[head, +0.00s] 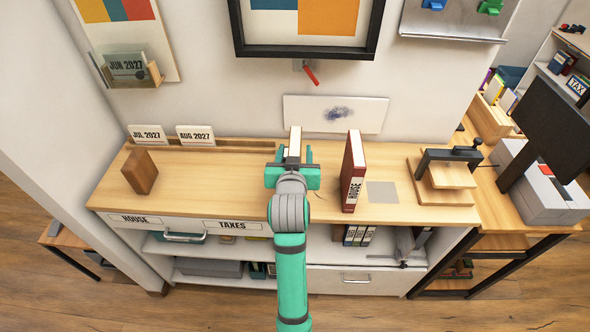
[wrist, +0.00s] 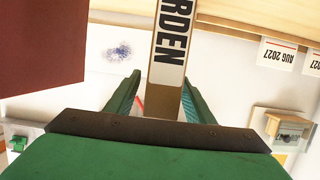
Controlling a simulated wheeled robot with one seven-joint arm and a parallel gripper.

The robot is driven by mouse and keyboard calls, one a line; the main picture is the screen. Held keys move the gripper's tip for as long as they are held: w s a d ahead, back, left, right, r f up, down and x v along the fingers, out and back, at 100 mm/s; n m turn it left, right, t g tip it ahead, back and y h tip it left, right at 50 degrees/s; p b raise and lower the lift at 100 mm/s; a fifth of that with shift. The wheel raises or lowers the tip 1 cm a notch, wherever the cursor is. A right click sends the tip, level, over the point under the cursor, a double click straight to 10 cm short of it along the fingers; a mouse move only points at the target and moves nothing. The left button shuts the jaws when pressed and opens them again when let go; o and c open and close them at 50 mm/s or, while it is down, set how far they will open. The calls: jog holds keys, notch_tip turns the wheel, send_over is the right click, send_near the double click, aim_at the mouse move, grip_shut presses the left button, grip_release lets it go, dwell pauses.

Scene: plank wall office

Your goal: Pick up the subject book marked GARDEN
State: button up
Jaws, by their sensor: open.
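The GARDEN book (head: 295,142) stands upright on the wooden counter, mostly hidden behind my gripper (head: 292,168) in the head view. My gripper (wrist: 163,80) is open, with one finger on each side of the book's spine. The fingers look apart from the book, but I cannot tell whether either touches it.
A dark red HOUSE book (head: 354,170) stands close to the right of my gripper. A wooden block (head: 140,171) is at the counter's left; a clamp press (head: 445,175) is at its right. The counter (head: 215,180) is clear left of my gripper.

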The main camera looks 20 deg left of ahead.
jog(key=shift+w+a+f, duration=0.15)
jog(key=shift+w, duration=0.3)
grip_shut()
dwell(1.1)
